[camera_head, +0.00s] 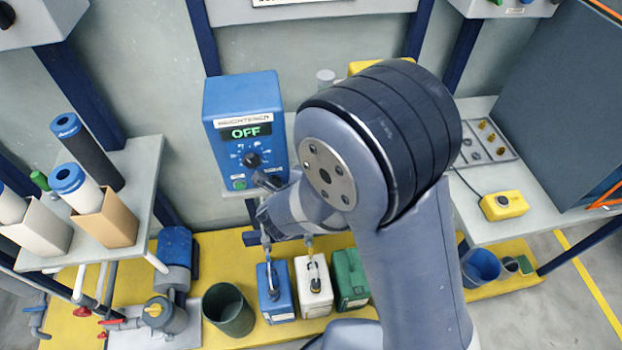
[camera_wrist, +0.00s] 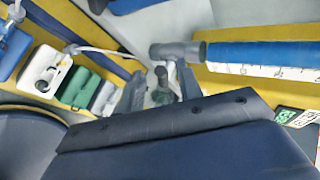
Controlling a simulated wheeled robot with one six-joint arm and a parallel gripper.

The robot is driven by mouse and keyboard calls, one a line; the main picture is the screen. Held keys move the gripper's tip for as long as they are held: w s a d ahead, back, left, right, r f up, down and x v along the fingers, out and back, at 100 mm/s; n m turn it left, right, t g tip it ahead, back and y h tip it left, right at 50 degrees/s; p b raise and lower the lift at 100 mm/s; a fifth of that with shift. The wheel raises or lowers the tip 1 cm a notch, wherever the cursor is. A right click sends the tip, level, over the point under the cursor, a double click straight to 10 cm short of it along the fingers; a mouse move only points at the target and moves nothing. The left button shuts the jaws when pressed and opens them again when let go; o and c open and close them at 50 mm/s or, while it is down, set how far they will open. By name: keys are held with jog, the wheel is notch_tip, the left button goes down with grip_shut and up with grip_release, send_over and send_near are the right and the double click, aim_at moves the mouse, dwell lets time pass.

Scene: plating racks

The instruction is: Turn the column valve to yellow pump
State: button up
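In the wrist view a grey pipe fitting (camera_wrist: 176,50) joins a blue column (camera_wrist: 250,53) with a white marked strip. A small grey-green part (camera_wrist: 160,78), perhaps the valve handle, shows below the fitting. My gripper (camera_wrist: 157,92) has its two dark fingers apart, with this part between or just beyond them; I cannot tell if they touch it. In the head view my gripper (camera_head: 262,222) is partly hidden by my arm, and I cannot make out the column valve there. A yellow box (camera_head: 365,66) shows partly behind my arm; I cannot tell if it is the yellow pump.
A blue box reading OFF (camera_head: 244,110) stands close behind my gripper. Blue (camera_head: 275,296), white (camera_head: 314,286) and green canisters (camera_head: 350,278) stand below on the yellow platform (camera_head: 245,338). A blue pump (camera_head: 174,260) is at left. A yellow pendant (camera_head: 503,205) lies on the right shelf.

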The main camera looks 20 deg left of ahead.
jog(key=v, duration=0.8)
jog(key=shift+p, duration=0.3)
jog(key=b+x, duration=0.1)
jog(key=x, duration=0.9)
jog(key=shift+w+f, duration=0.2)
jog(key=shift+w, duration=0.15)
jog(key=shift+s+r, duration=0.1)
jog(key=shift+s, duration=0.05)
